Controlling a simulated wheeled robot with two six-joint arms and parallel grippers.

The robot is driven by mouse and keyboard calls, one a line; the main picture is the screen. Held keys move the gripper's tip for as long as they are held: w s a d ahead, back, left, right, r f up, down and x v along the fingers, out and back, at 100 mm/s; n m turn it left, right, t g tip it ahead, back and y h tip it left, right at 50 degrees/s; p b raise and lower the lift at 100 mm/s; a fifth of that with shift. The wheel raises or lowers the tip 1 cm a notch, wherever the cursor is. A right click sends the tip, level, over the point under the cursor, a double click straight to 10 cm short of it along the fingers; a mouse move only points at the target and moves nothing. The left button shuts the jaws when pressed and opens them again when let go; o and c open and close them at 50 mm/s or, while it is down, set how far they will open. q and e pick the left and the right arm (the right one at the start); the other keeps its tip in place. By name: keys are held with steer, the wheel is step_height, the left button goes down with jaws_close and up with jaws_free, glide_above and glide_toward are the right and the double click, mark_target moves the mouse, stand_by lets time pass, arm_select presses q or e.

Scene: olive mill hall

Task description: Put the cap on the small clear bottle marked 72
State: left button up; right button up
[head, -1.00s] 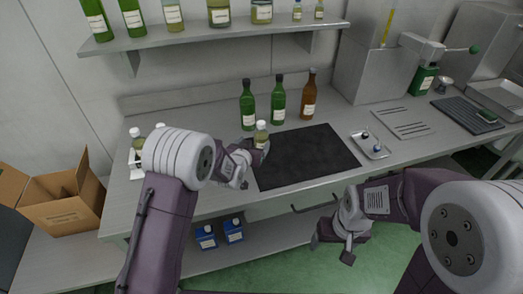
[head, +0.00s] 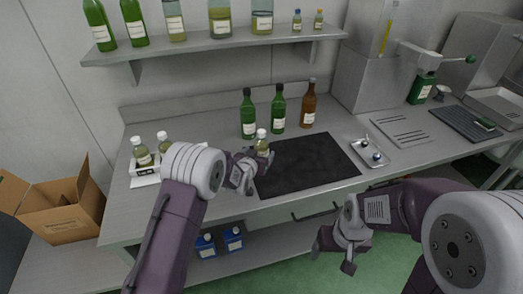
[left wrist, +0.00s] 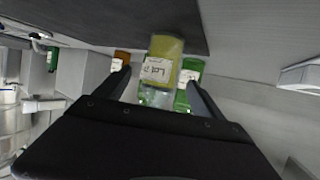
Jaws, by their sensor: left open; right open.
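A small clear bottle (head: 262,146) with yellow-green liquid, a white label and a pale top stands at the left edge of the dark mat (head: 318,164). In the left wrist view the bottle (left wrist: 163,60) shows between my fingers; its label is too blurred to read surely. My left gripper (head: 257,170) is open around or just in front of it; contact cannot be told. Two small blue-and-white pieces, perhaps caps (head: 376,156), lie in a metal tray (head: 382,163) right of the mat. My right gripper (head: 334,254) is open and empty in front of the bench.
Two similar small bottles (head: 142,152) stand in a labelled holder (head: 146,171) at the bench's left. Green bottles (head: 248,118) and a brown bottle (head: 309,105) stand behind the mat. A shelf (head: 205,45) of bottles hangs above. A cardboard box (head: 60,215) is far left.

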mark_target(262, 149)
arm_select(q)
steer(key=p+x, duration=0.1)
steer(key=x, duration=0.4)
steer(key=shift+w+f, duration=0.1)
steer(key=shift+w, duration=0.05)
jaws_close()
